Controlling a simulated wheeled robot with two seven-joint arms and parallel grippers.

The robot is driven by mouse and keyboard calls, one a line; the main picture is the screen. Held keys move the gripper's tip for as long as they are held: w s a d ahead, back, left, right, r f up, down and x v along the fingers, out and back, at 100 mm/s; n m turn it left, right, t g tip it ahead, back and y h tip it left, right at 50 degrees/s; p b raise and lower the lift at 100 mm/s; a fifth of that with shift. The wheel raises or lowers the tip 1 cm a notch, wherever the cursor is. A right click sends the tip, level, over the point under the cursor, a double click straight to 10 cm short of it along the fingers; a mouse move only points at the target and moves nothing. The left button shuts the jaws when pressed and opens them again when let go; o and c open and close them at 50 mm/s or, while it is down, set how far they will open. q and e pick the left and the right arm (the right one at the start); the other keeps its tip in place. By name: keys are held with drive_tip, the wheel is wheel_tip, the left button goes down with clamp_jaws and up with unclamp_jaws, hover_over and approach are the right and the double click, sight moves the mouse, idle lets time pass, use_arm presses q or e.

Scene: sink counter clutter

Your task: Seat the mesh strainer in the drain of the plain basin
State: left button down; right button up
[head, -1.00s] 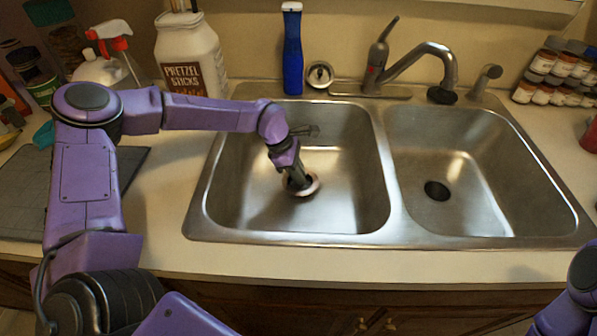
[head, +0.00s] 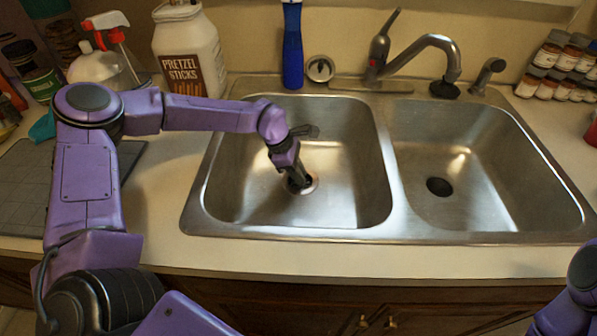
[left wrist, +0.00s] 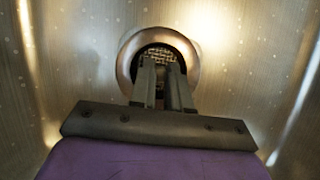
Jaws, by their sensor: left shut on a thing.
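My left gripper (head: 299,181) reaches down into the left basin (head: 345,205) with its fingertips at the drain. The drain (head: 315,184) has a copper-coloured rim, which also shows in the left wrist view (left wrist: 124,66). In that view the left gripper (left wrist: 160,75) is shut on the mesh strainer (left wrist: 158,52), whose dark mesh shows inside the rim. The fingers hide its near part, and I cannot tell whether it rests flush. In the head view the strainer is too small and covered to make out. My right gripper is out of view.
The right basin (head: 480,205) has a dark, open drain (head: 438,187). The faucet (head: 425,45) stands behind the divider. A blue bottle (head: 292,50), a round metal piece (head: 320,69) and a pretzel jar (head: 190,50) stand behind. Spice jars (head: 560,65) are at the right.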

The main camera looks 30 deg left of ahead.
use_arm(q)
drive_tip(key=c, duration=1)
unclamp_jaws()
drive_tip(key=v, duration=1)
drive_tip(key=shift+a+r, duration=0.1)
drive_tip(key=shift+r, duration=0.1)
drive_tip(key=shift+r, duration=0.1)
